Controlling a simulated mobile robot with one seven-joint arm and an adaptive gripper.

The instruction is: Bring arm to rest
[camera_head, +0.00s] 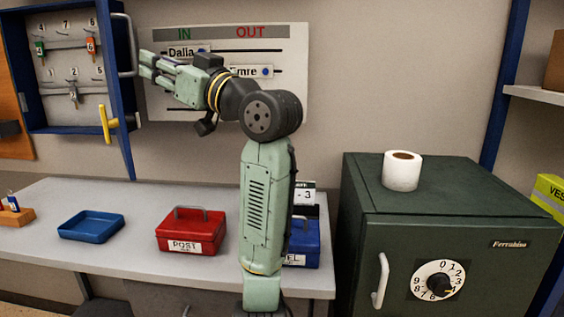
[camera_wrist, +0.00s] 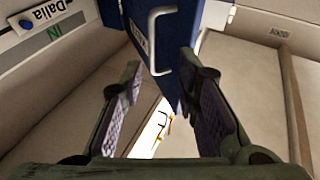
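My arm is raised in the middle of the head view, its upper part bent to the left. My gripper (camera_head: 147,63) points left, in front of the IN/OUT board (camera_head: 290,75) and just right of the key cabinet's open blue door (camera_head: 119,75). The wrist view shows my gripper (camera_wrist: 163,88) with its two purple-padded fingers spread wide and nothing held between them. The blue door (camera_wrist: 180,50) and its pale handle (camera_wrist: 155,35) show beyond the fingers there. The gripper looks apart from the handle, though the depth gap is hard to judge.
The desk (camera_head: 120,195) holds a blue tray (camera_head: 92,226), a red POST box (camera_head: 192,230) and a blue box (camera_head: 305,245) partly behind my arm. A green safe (camera_head: 450,210) with a paper roll (camera_head: 402,171) on top stands right. Keys hang inside the cabinet (camera_head: 12,50).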

